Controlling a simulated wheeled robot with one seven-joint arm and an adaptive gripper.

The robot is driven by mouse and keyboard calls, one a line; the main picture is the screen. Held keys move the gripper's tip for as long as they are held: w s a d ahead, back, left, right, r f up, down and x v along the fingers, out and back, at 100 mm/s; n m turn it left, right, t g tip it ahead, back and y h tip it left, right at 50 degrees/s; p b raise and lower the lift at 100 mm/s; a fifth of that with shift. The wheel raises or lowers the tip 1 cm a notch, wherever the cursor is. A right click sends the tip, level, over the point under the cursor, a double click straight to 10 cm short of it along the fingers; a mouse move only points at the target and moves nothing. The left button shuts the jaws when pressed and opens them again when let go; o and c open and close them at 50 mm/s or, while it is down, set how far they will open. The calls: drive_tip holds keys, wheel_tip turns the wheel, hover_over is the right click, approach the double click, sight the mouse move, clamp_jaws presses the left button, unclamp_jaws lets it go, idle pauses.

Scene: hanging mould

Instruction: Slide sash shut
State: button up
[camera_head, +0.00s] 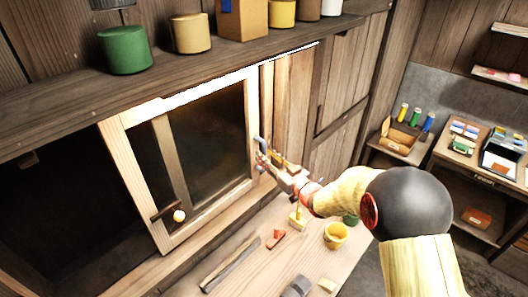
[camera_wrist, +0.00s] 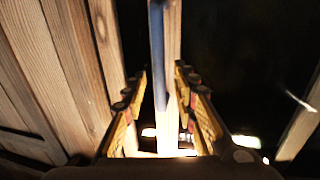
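The sash (camera_head: 180,245) is a pale wooden frame with a dark pane, standing in the wall opening in the head view. A dark gap (camera_head: 60,215) lies open to its left. My gripper (camera_head: 264,158) is at the sash's right edge. In the wrist view my gripper (camera_wrist: 164,82) has its fingers apart, one on each side of an upright wooden edge (camera_wrist: 172,60) with a blue strip (camera_wrist: 158,55). I cannot tell whether either finger touches it.
A bench (camera_head: 235,250) below holds a yellow cup (camera_head: 336,235), a red block (camera_head: 276,238) and a dark bar (camera_head: 232,264). A shelf (camera_head: 160,75) above carries several pots. Plank panels (camera_head: 340,80) stand right of the sash.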

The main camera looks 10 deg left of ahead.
drive_tip(key=shift+x, duration=1.05)
drive_tip(key=shift+d, duration=0.1)
drive_tip(key=shift+c, duration=1.2)
drive_tip(key=c, duration=0.4)
clamp_jaws()
